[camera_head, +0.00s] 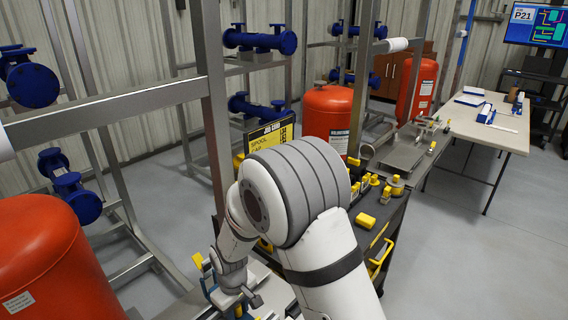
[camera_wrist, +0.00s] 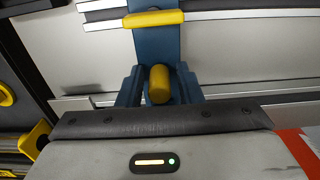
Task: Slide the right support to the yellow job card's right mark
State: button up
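The yellow job card (camera_head: 268,138) stands upright behind my arm in the head view, its lower right part hidden by the arm. A blue support (camera_wrist: 153,42) with a yellow bar across it and a yellow knob (camera_wrist: 158,85) fills the middle of the wrist view. My gripper (camera_head: 237,296) is low over the bench in the head view, at blue and yellow parts. In the wrist view, dark blue pieces flank the knob closely, just beyond my gripper's grey body. I cannot tell whether they are fingers closed on it. The card's right mark cannot be made out.
A dark cart (camera_head: 392,215) with yellow parts stands right of my arm. Red tanks (camera_head: 327,115) and steel frames with blue pipe spools (camera_head: 262,40) stand behind. A light table (camera_head: 470,125) is at the far right. The floor at lower right is clear.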

grip_shut()
jog(key=shift+a, duration=0.1)
jog(key=shift+s+a+b, duration=0.3)
jog(key=shift+s+a, duration=0.75)
jog(key=shift+s, duration=0.3)
jog(key=shift+s+a, duration=0.1)
jog(key=shift+s+a+b, duration=0.3)
jog(key=shift+s+a, duration=0.75)
jog(key=shift+s, duration=0.15)
jog(key=shift+s+a, duration=0.1)
jog(key=shift+s, duration=0.05)
jog(key=shift+s+a, duration=1.05)
jog(key=shift+s, duration=0.15)
